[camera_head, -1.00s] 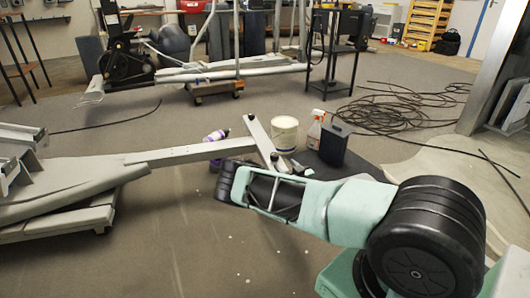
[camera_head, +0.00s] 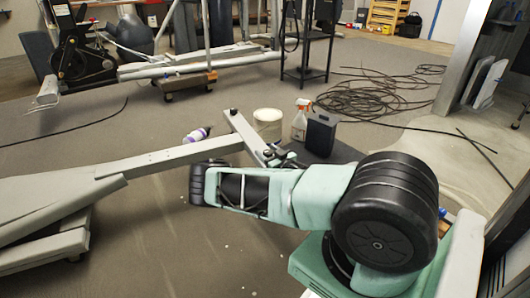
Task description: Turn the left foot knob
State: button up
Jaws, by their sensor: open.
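The pale foot bar (camera_head: 245,134) of the elliptical lies on the floor at the end of a long grey beam (camera_head: 165,157). A small dark knob (camera_head: 233,112) sits at the bar's far left end. Another dark part shows at the near right end, partly hidden behind my green arm (camera_head: 322,192). My arm reaches left across the middle, its black joint (camera_head: 203,185) just below the beam in the picture. I cannot make out my gripper's fingers. A small dark and teal piece (camera_head: 285,159) shows above the arm; I cannot tell what it is.
A white bucket (camera_head: 267,125), a spray bottle (camera_head: 300,118) and a dark canister (camera_head: 321,134) stand right of the foot bar. Coiled cable (camera_head: 375,97) covers floor behind. The floor at front centre is mostly clear.

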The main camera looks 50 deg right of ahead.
jog(key=c, duration=1)
jog(key=shift+r+m+h+p, duration=0.2)
jog(key=shift+m+h+p, duration=0.15)
jog(key=shift+p, duration=0.3)
